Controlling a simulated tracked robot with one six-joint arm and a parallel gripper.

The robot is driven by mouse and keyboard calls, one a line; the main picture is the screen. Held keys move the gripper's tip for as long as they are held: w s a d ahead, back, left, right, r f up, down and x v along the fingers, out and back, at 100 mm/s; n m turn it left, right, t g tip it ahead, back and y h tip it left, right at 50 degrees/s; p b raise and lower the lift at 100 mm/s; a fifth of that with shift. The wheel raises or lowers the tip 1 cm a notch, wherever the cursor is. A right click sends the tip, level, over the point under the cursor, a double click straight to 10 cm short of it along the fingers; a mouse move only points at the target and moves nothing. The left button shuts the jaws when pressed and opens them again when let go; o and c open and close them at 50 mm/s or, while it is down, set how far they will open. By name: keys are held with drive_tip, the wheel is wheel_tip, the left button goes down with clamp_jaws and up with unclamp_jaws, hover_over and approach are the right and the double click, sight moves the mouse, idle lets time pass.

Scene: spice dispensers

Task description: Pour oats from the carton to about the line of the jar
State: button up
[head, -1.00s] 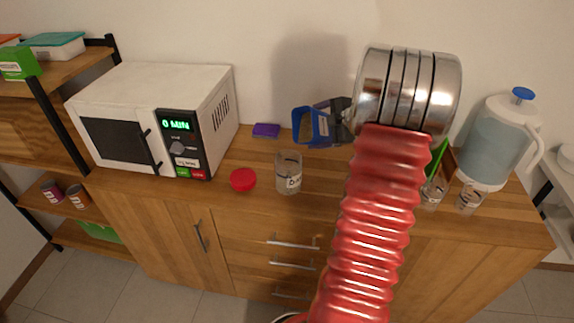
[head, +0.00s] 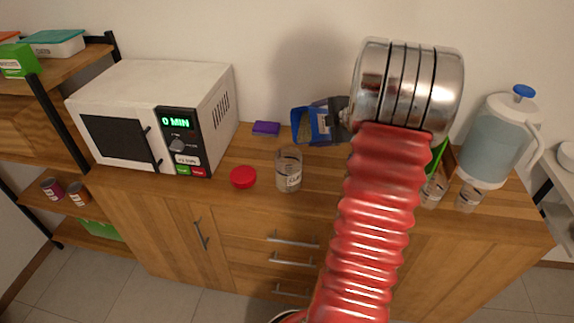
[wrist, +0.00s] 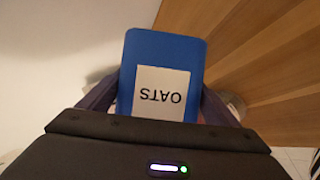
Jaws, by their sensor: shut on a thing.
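A blue carton (head: 298,126) with a white label is in my gripper (head: 336,118), above the back of the counter. In the wrist view the carton (wrist: 190,48) reads OATS, upside down, with a finger on each side. My gripper (wrist: 158,100) is shut on it. In the head view the carton leans to the left. A clear glass jar (head: 289,158) with a pale label stands upright on the counter, in front of the carton and slightly left of it. The jar's glass looks clear; no oats are plain in it. Its line is too small to make out.
A red lid (head: 243,177) lies left of the jar. A purple block (head: 266,128) lies behind it. A white microwave (head: 150,95) stands at left. Two glass jars (head: 433,190) and a water jug (head: 492,140) stand at right, beyond my red arm.

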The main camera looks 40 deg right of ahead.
sight(313, 118)
drive_tip(key=shift+a+r+n+h+p, duration=0.2)
drive_tip(key=shift+r+n+h+p, duration=0.3)
drive_tip(key=shift+r+h+p, duration=0.25)
idle(0.8)
drive_tip(key=shift+s+a+r+n+t+h+p, duration=0.15)
drive_tip(key=shift+a+r+n+t+h+p, duration=0.25)
drive_tip(key=shift+a+r+p, duration=0.45)
idle(1.4)
drive_tip(key=shift+a+r+n+h, duration=0.55)
drive_tip(key=shift+r+n+h, duration=0.05)
drive_tip(key=shift+r+h, duration=0.1)
idle(3.5)
